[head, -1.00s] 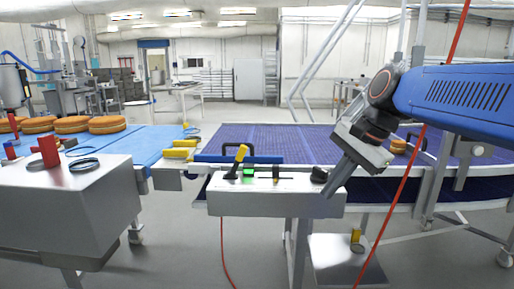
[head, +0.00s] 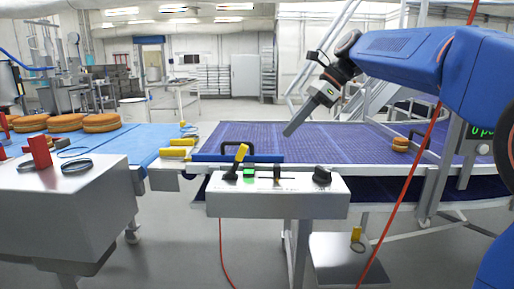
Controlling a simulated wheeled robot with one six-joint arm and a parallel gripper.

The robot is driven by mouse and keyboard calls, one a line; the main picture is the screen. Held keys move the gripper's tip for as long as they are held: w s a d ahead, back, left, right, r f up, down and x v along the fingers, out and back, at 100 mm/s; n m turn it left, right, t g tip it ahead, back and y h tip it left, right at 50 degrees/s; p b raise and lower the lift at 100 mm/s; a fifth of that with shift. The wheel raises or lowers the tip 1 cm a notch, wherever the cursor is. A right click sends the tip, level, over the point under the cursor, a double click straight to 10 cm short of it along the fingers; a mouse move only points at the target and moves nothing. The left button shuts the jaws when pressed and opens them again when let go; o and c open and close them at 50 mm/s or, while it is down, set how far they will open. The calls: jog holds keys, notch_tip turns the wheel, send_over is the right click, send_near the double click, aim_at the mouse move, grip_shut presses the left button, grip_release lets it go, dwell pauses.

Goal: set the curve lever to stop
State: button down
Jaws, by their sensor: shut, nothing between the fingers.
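A grey control box (head: 225,205) stands at the front edge of the conveyor. On its top, a lever with a yellow grip (head: 240,154) rises from a black base and tilts to the right. A green button (head: 249,173), a small dark upright control (head: 277,172) and a black knob (head: 322,175) sit to its right. The box's markings are too small to read, so I cannot tell which position the lever points to. My gripper (head: 289,131) is shut and empty, up and to the right of the yellow lever, apart from the box in the picture.
A purple conveyor belt (head: 340,137) lies behind the box, with a filled round (head: 400,144) at right. A red cable (head: 405,180) hangs at right. A steel cabinet (head: 60,215) stands at left.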

aim_at(238, 161)
jog(key=x, duration=0.9)
jog(key=shift+a+f, duration=0.2)
jog(key=shift+f, duration=0.05)
jog(key=a, duration=0.1)
jog(key=a+r, duration=0.1)
jog(key=a, duration=0.1)
jog(key=shift+w+a+r, duration=0.1)
jog(key=shift+a+r, duration=0.05)
jog(key=shift+a, duration=0.3)
